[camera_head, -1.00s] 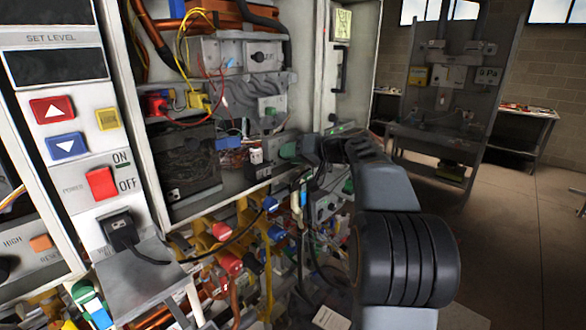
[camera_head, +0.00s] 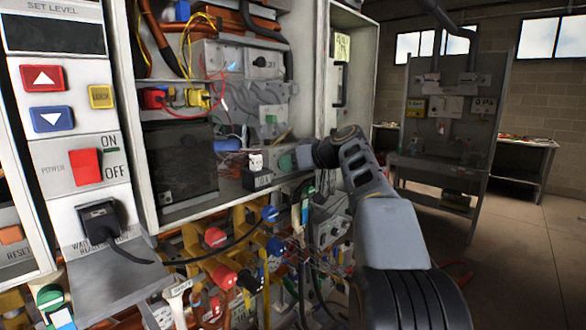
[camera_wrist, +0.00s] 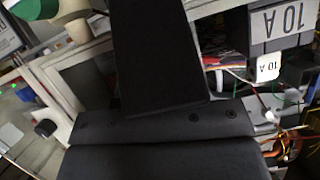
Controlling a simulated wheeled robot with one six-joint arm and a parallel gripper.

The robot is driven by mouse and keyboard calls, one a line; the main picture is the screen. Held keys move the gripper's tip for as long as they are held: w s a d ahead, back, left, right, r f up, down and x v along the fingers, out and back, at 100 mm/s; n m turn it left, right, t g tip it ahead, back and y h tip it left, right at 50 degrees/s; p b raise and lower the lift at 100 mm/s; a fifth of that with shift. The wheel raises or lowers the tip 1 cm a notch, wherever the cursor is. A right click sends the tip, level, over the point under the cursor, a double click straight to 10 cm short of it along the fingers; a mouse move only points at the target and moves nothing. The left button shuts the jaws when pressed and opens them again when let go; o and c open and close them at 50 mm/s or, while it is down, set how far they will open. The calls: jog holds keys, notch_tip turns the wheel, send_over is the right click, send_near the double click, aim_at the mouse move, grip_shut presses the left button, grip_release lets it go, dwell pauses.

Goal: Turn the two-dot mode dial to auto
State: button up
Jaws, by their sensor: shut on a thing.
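A black knob (camera_head: 260,60) on a grey box with an OFF label is in the upper cabinet. A second grey box (camera_head: 271,117) sits below it. I cannot make out a two-dot mark on either. My gripper (camera_head: 300,156) is at the lower right of the open cabinet, beside a round greenish part (camera_head: 286,162), below and right of both boxes. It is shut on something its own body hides. In the wrist view my dark gripper (camera_wrist: 160,100) fills the middle and hides what it holds.
Coloured valves and pipes (camera_head: 235,260) crowd the space under the cabinet. The floor (camera_head: 510,260) at the right is open.

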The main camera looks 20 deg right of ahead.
dwell(0.3)
jog(key=o, duration=0.6)
jog(key=shift+o, duration=0.2)
jog(key=b+v, duration=0.1)
jog(key=v, duration=1.2)
jog(key=shift+s+r, duration=0.2)
jog(key=shift+s, duration=0.15)
jog(key=shift+d, duration=0.15)
